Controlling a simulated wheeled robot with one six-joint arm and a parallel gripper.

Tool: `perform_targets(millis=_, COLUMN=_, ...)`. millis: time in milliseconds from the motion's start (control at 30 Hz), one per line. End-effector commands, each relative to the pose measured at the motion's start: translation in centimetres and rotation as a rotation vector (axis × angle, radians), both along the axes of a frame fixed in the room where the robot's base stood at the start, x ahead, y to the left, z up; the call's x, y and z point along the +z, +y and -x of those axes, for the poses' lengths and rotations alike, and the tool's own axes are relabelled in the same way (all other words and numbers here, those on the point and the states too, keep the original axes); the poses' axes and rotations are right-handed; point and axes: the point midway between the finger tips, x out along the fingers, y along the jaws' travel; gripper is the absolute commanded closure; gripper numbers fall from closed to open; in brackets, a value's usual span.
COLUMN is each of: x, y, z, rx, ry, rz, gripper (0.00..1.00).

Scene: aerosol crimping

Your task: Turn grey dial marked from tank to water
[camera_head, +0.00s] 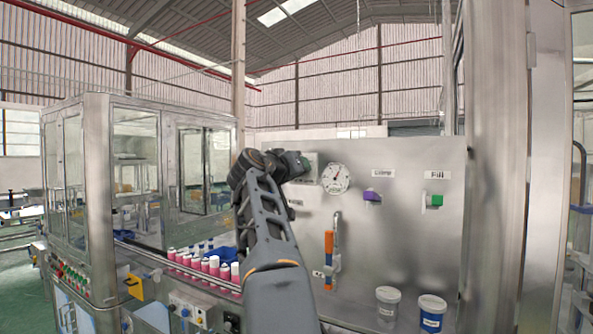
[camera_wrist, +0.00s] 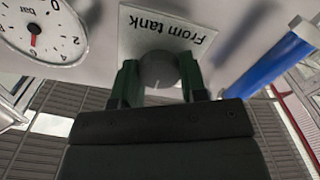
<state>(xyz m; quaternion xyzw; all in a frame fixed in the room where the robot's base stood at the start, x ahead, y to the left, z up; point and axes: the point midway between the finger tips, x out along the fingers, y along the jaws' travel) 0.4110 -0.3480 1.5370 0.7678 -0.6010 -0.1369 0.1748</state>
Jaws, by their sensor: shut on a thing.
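The grey round dial (camera_wrist: 158,70) sits on the metal panel beside a white plate with the upside-down words "From tank" (camera_wrist: 165,28) in the wrist view. A short light line shows on the dial's face. My gripper (camera_wrist: 158,84) has its two green fingers on either side of the dial and is shut on it. In the head view my gripper (camera_head: 301,164) reaches the upper left of the metal panel and hides the dial. I cannot make out a "water" mark in either view.
A pressure gauge (camera_head: 336,178) is just right of my gripper. A purple knob (camera_head: 372,196), a green knob (camera_head: 436,200) and an orange-blue lever (camera_head: 331,245) are on the panel. Pink-bodied cans (camera_head: 205,265) line a conveyor at left. Two buckets (camera_head: 388,299) (camera_head: 431,312) stand low right.

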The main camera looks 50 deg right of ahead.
Motion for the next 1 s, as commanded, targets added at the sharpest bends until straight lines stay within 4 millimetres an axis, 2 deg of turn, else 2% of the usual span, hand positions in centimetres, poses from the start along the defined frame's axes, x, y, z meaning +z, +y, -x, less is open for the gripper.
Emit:
perform_targets(millis=33, x=0.0, y=0.0, z=0.0, rx=0.0, ry=0.0, rz=-0.001, gripper=0.6)
perform_targets(millis=300, x=0.0, y=0.0, z=0.0, rx=0.0, ry=0.001, rz=0.0, gripper=0.35)
perform_targets(millis=633, x=-0.1, y=0.6, z=0.1, rx=0.002, ry=0.0, rz=0.001, gripper=0.35)
perform_targets(millis=767, x=-0.3, y=2.5, z=0.6, rx=0.004, ry=-0.001, rz=0.001, gripper=0.35)
perform_targets(millis=1000, x=-0.3, y=7.4, z=1.7, rx=0.006, ry=0.0, rz=0.001, gripper=0.35)
